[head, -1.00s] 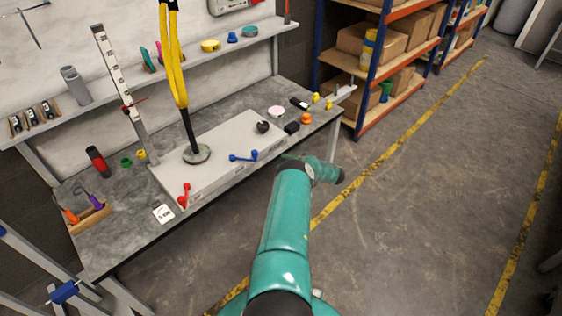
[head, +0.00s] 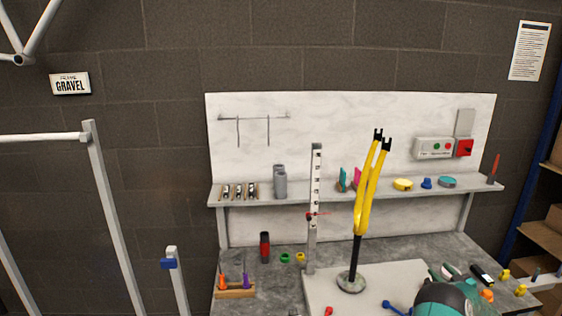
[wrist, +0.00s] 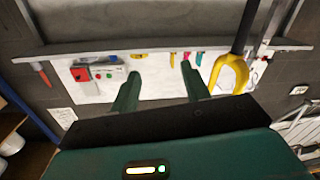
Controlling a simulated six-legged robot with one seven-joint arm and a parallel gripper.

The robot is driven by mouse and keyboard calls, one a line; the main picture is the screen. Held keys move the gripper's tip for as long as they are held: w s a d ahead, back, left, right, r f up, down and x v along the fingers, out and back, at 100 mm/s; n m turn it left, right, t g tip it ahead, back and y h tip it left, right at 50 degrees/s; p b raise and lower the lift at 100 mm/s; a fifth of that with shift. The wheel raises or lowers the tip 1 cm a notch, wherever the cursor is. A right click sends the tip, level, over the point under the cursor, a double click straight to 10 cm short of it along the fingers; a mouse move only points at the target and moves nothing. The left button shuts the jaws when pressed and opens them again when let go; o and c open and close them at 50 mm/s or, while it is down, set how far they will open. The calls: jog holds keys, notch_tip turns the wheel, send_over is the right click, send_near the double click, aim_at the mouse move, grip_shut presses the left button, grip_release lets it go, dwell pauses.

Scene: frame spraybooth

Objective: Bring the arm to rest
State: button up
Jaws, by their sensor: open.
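My gripper (wrist: 162,92) shows in the wrist view with its two green fingers apart and nothing between them. The wrist view is upside down, with the bench's back panel and shelf beyond the fingers. In the head view, a teal part of my arm (head: 445,298) shows at the bottom right, in front of the workbench; the fingers cannot be made out there. A yellow fork on a black post (head: 368,190) stands upright on the bench. It also shows to the right of my fingers in the wrist view (wrist: 231,72).
The workbench (head: 240,276) carries a pale plate, a scale post (head: 314,200) and small parts. A metal frame (head: 108,220) stands at left. Racking (head: 540,205) is at the right edge.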

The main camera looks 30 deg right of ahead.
jog(key=w+a+r+m+g+h, duration=0.1)
jog(key=w+a+r+m+h, duration=0.15)
jog(key=w+r, duration=0.45)
jog(key=w+a+r+m+g+h, duration=0.1)
jog(key=w+a+r+h, duration=0.15)
jog(key=r, duration=0.95)
jog(key=w+a+r+m+g, duration=0.1)
jog(key=w+a+r+g, duration=0.1)
jog(key=a+r, duration=0.55)
jog(key=w+a+r+m+g, duration=0.1)
jog(key=w+a+r, duration=0.25)
jog(key=a, duration=0.75)
jog(key=s+a+r+n+g+y, duration=0.1)
jog(key=s+a+y, duration=0.25)
jog(key=a, duration=0.95)
jog(key=s+a+r+n+g+y, duration=0.15)
jog(key=s+a, duration=0.35)
jog(key=a, duration=0.8)
jog(key=s+a+f+n+g+y, duration=0.1)
jog(key=s+a+f+g+y, duration=0.1)
jog(key=s+a, duration=0.7)
jog(key=s+a+f+n+g+y, duration=0.2)
jog(key=s+a+f, duration=0.2)
jog(key=s+a, duration=0.6)
jog(key=shift+s+a+n+y, duration=0.25)
jog(key=shift+a+n+y, duration=0.05)
jog(key=shift+a, duration=0.35)
jog(key=shift+c, duration=1.1)
jog(key=shift+d, duration=0.25)
